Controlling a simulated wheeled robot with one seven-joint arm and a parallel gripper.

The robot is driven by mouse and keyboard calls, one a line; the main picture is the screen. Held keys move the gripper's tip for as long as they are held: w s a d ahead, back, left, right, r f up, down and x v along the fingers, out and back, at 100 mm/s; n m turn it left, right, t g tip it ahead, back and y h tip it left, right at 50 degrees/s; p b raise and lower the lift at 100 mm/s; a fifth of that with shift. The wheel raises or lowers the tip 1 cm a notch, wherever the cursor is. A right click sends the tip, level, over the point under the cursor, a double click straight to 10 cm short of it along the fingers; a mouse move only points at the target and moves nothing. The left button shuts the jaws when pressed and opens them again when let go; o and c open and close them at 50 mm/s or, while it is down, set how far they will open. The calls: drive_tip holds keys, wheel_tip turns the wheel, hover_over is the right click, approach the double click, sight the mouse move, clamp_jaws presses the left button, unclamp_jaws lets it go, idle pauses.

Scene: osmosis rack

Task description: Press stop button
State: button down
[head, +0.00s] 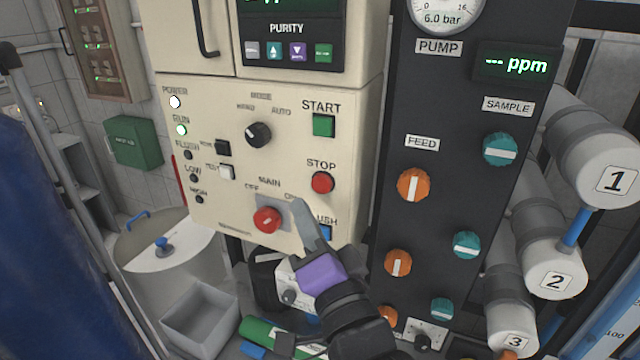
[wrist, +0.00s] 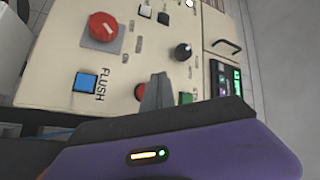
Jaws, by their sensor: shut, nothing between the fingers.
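The red round stop button (head: 322,182) sits on the cream control panel under the STOP label. In the head view it shows in full. My gripper (head: 299,204) is shut and empty, its narrow grey fingertips pointing up at the panel, just below and left of the stop button. In the wrist view my gripper's fingers (wrist: 157,90) stand in front of the panel. A red button (wrist: 139,92) beside the fingertips, between the blue flush and green start buttons, is partly hidden by them. I cannot tell whether the fingertips touch the panel.
The green start button (head: 324,125) is above stop. A dark panel with orange and teal knobs (head: 413,185) stands at the right.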

drive_tip(key=shift+w+d, duration=0.35)
drive_tip(key=shift+w, duration=0.55)
drive_tip(key=shift+w+d, duration=0.35)
drive_tip(key=shift+w, duration=0.55)
drive_tip(key=shift+w, duration=0.15)
idle(0.6)
drive_tip(key=shift+w+d, duration=0.15)
drive_tip(key=shift+w, duration=0.15)
drive_tip(key=shift+w+d+b, duration=0.15)
drive_tip(key=shift+w+b, duration=0.25)
idle(0.8)
drive_tip(key=shift+s, duration=0.15)
drive_tip(key=shift+s+a+p, duration=0.25)
drive_tip(key=shift+s+p, duration=0.3)
drive_tip(key=shift+s, duration=0.15)
drive_tip(key=shift+s+a+p, duration=0.3)
drive_tip(key=shift+s, duration=0.5)
drive_tip(key=shift+s+a+p, duration=0.3)
drive_tip(key=shift+s, duration=0.45)
drive_tip(key=shift+s+a+p, duration=0.3)
drive_tip(key=shift+s, duration=0.5)
